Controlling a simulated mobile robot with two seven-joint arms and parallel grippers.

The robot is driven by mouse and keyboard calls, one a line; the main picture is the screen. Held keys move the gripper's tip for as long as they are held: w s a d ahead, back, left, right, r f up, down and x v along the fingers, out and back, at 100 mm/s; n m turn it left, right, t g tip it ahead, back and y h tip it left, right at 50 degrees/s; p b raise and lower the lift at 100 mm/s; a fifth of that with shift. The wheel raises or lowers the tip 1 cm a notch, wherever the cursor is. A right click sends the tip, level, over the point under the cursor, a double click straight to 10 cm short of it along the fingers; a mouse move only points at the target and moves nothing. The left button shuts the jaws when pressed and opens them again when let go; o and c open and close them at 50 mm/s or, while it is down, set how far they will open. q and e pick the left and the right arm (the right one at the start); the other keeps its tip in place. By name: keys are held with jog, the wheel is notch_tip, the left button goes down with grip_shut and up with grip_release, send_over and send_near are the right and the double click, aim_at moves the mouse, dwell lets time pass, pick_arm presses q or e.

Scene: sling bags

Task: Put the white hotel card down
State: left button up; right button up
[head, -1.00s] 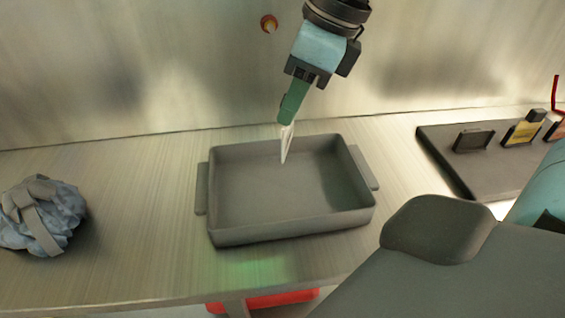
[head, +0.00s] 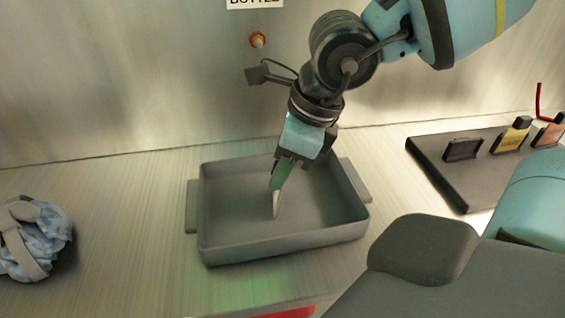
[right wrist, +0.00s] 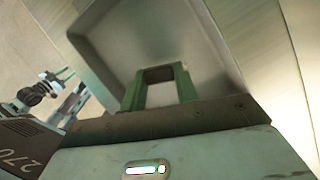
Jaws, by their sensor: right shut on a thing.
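The white hotel card (head: 276,208) is a thin white piece, seen nearly edge-on and hanging down from my right gripper (head: 279,186). The green fingers are shut on its upper end. Card and fingertips are over the inside of a grey tray (head: 345,228), below the level of its far rim. I cannot tell whether the card's lower end touches the tray floor. In the right wrist view the green fingers (right wrist: 160,88) point into the tray (right wrist: 215,22), and the card is hard to make out there. My left gripper is not in view.
A blue-grey sling bag (head: 38,240) lies at the left on the metal counter (head: 120,200). A dark board (head: 440,165) with several upright holders and items stands at the right. A metal wall (head: 120,80) rises behind. The counter between bag and tray is clear.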

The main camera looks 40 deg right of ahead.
jog(key=shift+f, duration=0.25)
jog(key=shift+f, duration=0.1)
jog(key=o, duration=1)
